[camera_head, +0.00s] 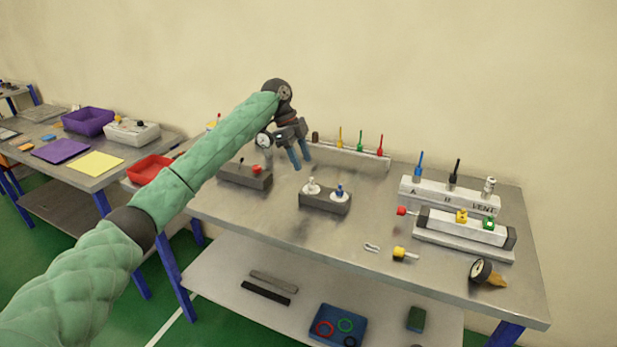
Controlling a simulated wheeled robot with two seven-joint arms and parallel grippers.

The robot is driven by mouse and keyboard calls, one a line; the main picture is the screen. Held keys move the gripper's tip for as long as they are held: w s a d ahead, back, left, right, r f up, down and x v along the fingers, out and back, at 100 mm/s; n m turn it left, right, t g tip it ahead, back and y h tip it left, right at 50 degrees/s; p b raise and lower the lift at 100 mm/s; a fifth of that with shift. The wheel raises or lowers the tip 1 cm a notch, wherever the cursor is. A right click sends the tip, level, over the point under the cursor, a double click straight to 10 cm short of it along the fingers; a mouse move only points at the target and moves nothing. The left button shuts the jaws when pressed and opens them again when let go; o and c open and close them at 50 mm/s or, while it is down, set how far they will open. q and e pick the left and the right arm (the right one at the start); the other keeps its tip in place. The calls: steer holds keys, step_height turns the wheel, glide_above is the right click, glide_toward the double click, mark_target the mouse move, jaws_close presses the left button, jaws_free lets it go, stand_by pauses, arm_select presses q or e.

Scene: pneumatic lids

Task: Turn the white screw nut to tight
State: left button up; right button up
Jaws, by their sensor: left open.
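The white screw nut (313,186) sits on the left part of a dark grey block (325,204) near the middle of the metal table. A blue nut (339,190) with a white base sits to its right on the same block. My left gripper (302,163) is open and empty, with its blue-grey fingers pointing down. In the picture it is above and slightly left of the white nut, apart from it. How far it is behind or above the block is hard to tell. My right gripper is not in view.
Another grey block (245,176) with a red knob is left of the nut block. A rack (345,155) with coloured pins stands behind.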

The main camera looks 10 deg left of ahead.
mark_target(309, 184)
arm_select(q)
steer(key=shift+p+x, duration=0.3)
steer(key=shift+x, duration=0.85)
steer(key=x, duration=0.3)
steer(key=shift+p, duration=0.4)
steer(key=shift+s+d+f, duration=0.1)
steer(key=shift+d+f, duration=0.2)
steer(key=shift+f, duration=0.35)
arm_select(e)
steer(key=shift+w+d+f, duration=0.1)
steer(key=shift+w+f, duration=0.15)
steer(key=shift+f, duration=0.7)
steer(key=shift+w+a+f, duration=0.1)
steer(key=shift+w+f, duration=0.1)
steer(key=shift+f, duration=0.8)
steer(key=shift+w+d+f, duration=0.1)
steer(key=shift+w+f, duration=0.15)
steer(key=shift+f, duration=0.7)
arm_select(q)
jaws_close()
